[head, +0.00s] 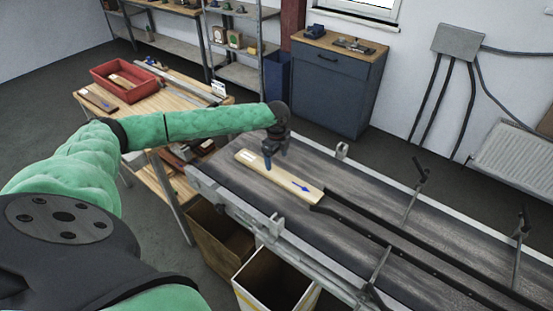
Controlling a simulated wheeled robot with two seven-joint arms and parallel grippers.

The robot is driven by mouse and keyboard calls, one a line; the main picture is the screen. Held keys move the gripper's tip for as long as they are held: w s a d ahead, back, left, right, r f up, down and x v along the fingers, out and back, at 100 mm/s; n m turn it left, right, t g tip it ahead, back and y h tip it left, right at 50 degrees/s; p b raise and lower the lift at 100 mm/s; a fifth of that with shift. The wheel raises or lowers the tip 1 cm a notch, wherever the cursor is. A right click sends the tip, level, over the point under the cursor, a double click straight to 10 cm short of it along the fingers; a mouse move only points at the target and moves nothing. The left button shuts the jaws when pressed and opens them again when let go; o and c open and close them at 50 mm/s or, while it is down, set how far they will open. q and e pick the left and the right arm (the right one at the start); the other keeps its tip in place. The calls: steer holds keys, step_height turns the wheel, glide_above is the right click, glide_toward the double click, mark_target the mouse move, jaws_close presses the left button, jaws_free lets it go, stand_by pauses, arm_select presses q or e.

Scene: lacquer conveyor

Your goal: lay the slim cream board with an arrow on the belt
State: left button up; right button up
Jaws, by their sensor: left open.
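The slim cream board (297,183) lies flat on the dark belt (235,185), near the belt's left end. A blue arrow on it points toward the lower right, along the belt. Its right end is close to the start of the black guide rails. My left gripper (275,160) is open, pointing down just above the upper edge of the board, and hides a little of it. I cannot tell whether the fingers touch the board. My right gripper is not in view.
Black guide rails (400,250) run along the belt to the right. A wooden table (150,105) with a red crate (122,87) stands behind my left arm. Open bins (275,280) stand below the belt's near side. A blue cabinet (335,85) stands behind.

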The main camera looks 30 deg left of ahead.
arm_select(q)
steer(key=shift+r+b, duration=0.4)
steer(key=shift+r, duration=2)
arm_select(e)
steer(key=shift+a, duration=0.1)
